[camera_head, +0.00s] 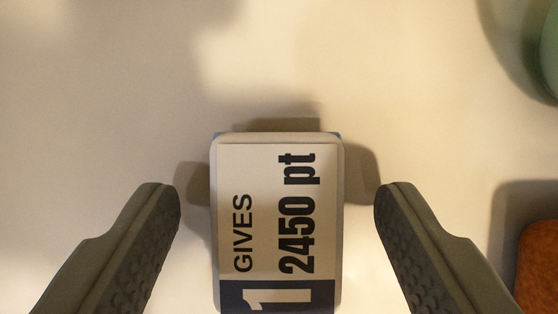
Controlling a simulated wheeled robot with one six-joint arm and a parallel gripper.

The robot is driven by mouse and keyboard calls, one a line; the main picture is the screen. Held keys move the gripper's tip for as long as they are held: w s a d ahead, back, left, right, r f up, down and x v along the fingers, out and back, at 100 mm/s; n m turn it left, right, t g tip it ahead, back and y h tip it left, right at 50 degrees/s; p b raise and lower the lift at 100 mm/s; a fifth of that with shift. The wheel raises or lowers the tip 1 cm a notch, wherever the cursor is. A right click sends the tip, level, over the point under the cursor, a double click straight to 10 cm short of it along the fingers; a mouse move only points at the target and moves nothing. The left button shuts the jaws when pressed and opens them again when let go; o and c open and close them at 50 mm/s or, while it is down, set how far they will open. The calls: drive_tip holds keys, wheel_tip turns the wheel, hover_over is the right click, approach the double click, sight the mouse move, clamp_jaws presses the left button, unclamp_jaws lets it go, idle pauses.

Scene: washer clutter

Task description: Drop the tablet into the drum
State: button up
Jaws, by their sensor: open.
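The tablet (262,185) is a pale rounded block with a white label reading "GIVES 2450 pt" and a dark band with a large 1 at its lower end. Slivers of blue show at its far corners. It is at the lower middle, over a cream surface, and its lower end is cut by the frame edge. My gripper (278,190) is open, one dark ridged finger on each side of the tablet, with a gap on both sides. Neither finger touches it. The drum is not in view.
A green rounded object (535,45) is at the upper right edge, partly cut off. An orange-brown object (541,265) is at the lower right edge, beyond the right finger. The cream surface (110,90) is clear at the left and top, with soft shadows.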

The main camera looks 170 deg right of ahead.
drive_tip(key=c, duration=1.1)
drive_tip(key=shift+c, duration=0.2)
drive_tip(key=shift+r, duration=0.15)
